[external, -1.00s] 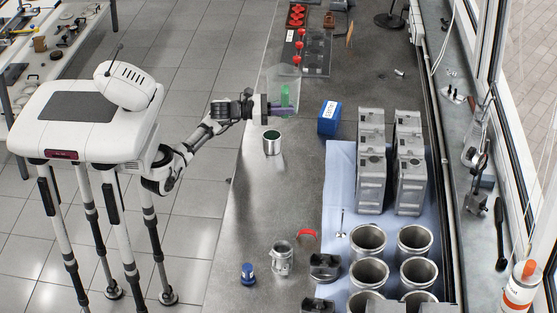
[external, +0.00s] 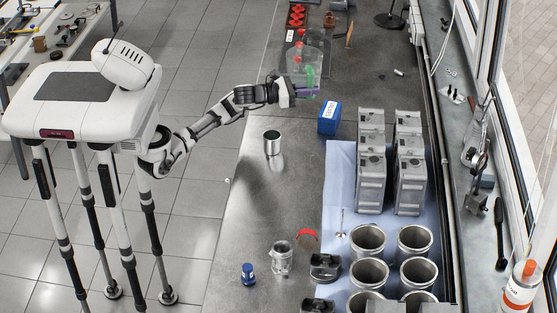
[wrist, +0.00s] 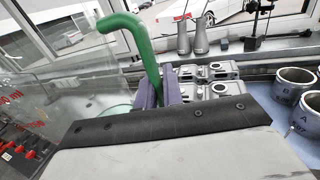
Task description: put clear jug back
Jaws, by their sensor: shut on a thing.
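The clear jug (external: 303,60) is a see-through vessel with a green handle (external: 311,76). My gripper (external: 304,91) is shut on the green handle, with the jug at the far part of the bench. In the wrist view, the purple fingers (wrist: 159,92) close around the lower part of the green handle (wrist: 130,28). The jug's clear wall, with red markings, fills the left of that view (wrist: 50,75). The jug looks roughly upright. I cannot tell whether its base touches the bench.
A dark tray with red parts (external: 297,16) lies behind the jug. A blue box (external: 329,118) stands just nearer, to the right. A metal can (external: 272,143) stands nearer left. Grey engine blocks (external: 372,180) and cylinder liners (external: 368,240) stand on the right.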

